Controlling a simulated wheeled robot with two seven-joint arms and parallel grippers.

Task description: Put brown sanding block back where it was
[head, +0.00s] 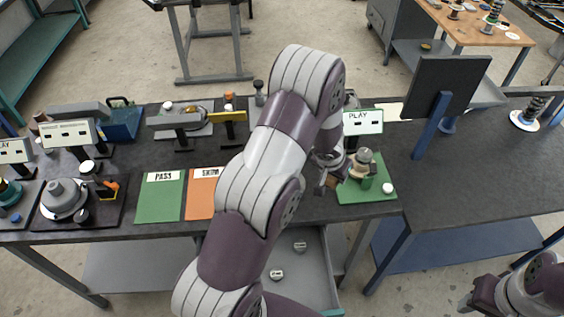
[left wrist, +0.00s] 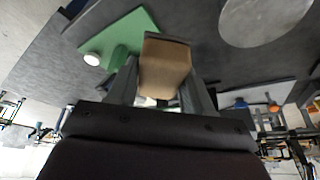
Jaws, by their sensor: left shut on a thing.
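The brown sanding block (left wrist: 165,68) is between the two fingers of my left gripper (left wrist: 160,92) in the left wrist view, held above the dark bench top. In the head view, my left gripper (head: 327,178) is over the bench beside the green PLAY board (head: 352,194). The block is small there, and the arm and gripper largely hide it. Whether it touches anything below is unclear. My right gripper (head: 467,302) is low at the bottom right edge, away from the bench. Its finger opening is too small to make out.
A green PASS mat (head: 160,197) and an orange mat (head: 200,192) lie left of my arm. The PLAY board carries a fixture (head: 364,165) and a white knob (head: 388,188). A black upright panel (head: 446,92) stands right. The bench right of the board is fairly clear.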

